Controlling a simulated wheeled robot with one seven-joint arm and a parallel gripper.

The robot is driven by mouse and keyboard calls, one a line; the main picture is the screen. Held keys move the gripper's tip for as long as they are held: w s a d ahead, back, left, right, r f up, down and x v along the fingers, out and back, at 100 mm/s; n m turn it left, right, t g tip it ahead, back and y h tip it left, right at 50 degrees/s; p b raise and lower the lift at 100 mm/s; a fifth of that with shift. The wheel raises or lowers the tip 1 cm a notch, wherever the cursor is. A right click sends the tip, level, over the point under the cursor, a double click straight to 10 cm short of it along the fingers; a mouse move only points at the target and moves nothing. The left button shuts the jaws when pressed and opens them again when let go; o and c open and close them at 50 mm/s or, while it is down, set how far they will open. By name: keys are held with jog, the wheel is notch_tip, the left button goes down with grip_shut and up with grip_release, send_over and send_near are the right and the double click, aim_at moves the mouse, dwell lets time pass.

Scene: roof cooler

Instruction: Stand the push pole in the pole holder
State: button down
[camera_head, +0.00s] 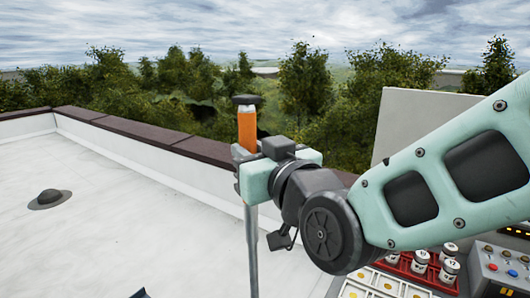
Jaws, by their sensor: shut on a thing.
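The push pole (251,255) is upright in front of me, with an orange grip (247,128), a dark cap on top and a thin grey shaft. My gripper (249,172) is shut on the pole, around or just below the orange grip. The shaft runs down out of the bottom of the picture, so its lower end is hidden. I do not clearly see the pole holder; a small dark blue piece (139,294) at the bottom edge is too cut off to identify.
A parapet with a dark brown coping (130,128) edges the white roof (110,220). A dark domed roof fitting (49,198) stands at left. At lower right are a red rack (407,264) with white-capped jars, a tray of yellow spots (378,287) and a grey control box (500,268).

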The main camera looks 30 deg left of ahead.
notch_tip(320, 180, down, 7)
jog(key=b, duration=0.7)
jog(key=shift+f, duration=0.15)
jog(key=c, duration=1.1)
grip_release()
jog(key=shift+c, duration=0.2)
jog(key=b+v, duration=0.5)
jog(key=v, duration=1.2)
jog(key=shift+d, duration=0.2)
jog(key=shift+f, duration=0.15)
